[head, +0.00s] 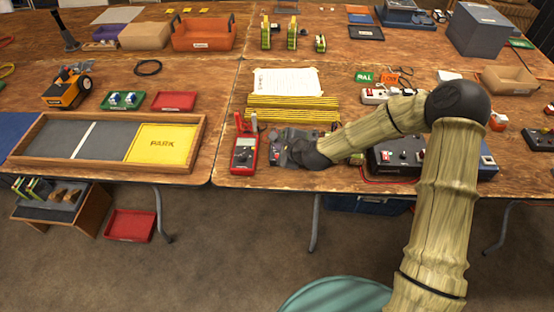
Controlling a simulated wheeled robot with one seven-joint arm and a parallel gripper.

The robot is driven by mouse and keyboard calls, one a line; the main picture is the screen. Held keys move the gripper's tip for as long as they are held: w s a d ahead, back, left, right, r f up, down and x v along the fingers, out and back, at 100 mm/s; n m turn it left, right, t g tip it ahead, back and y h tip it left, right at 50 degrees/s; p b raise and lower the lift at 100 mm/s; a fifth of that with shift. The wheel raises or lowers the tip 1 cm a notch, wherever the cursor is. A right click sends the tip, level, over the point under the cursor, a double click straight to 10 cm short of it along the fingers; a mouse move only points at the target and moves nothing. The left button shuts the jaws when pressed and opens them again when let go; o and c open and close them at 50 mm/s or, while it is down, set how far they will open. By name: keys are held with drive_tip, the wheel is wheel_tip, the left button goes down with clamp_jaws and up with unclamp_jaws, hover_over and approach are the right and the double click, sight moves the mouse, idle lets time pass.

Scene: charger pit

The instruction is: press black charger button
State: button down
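My arm reaches in from the lower right and bends left over the front edge of the table. My dark gripper (284,149) is at its end, low over the table just right of a red meter (243,160). Its fingers are too small and dark to tell open from shut. A black box with small knobs (395,162), which looks like the charger, sits at the front edge to the right of my gripper. My forearm passes just behind and above it and my upper arm hides its right part. I cannot make out which small part is the black button.
Yellow-striped bars (292,108) and a paper sheet (287,81) lie behind my gripper. A power strip (378,95) lies behind my forearm. A wooden-framed tray marked PARK (160,144) is on the left. A red lead (375,180) hangs near the front edge.

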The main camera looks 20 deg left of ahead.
sight(273, 152)
drive_tip(key=shift+w+a+f+b, duration=0.1)
drive_tip(key=shift+w+f+b, duration=0.1)
drive_tip(key=shift+f+b, duration=0.75)
drive_tip(key=shift+w+f+b, duration=0.2)
drive_tip(key=shift+f+b, duration=0.25)
drive_tip(key=shift+f, duration=0.9)
drive_tip(key=shift+f, duration=0.1)
drive_tip(key=shift+w+f+b, duration=0.1)
drive_tip(key=shift+f+b, duration=0.2)
drive_tip(key=shift+f, duration=0.4)
idle(1.0)
drive_tip(key=shift+r+p, duration=0.3)
drive_tip(key=shift+r, duration=0.5)
drive_tip(key=shift+r, duration=0.1)
drive_tip(key=r+p, duration=0.1)
drive_tip(key=r, duration=0.1)
drive_tip(key=s+r+p, duration=0.1)
drive_tip(key=r+p, duration=0.1)
drive_tip(key=shift+r+p, duration=0.3)
drive_tip(key=shift+r, duration=0.05)
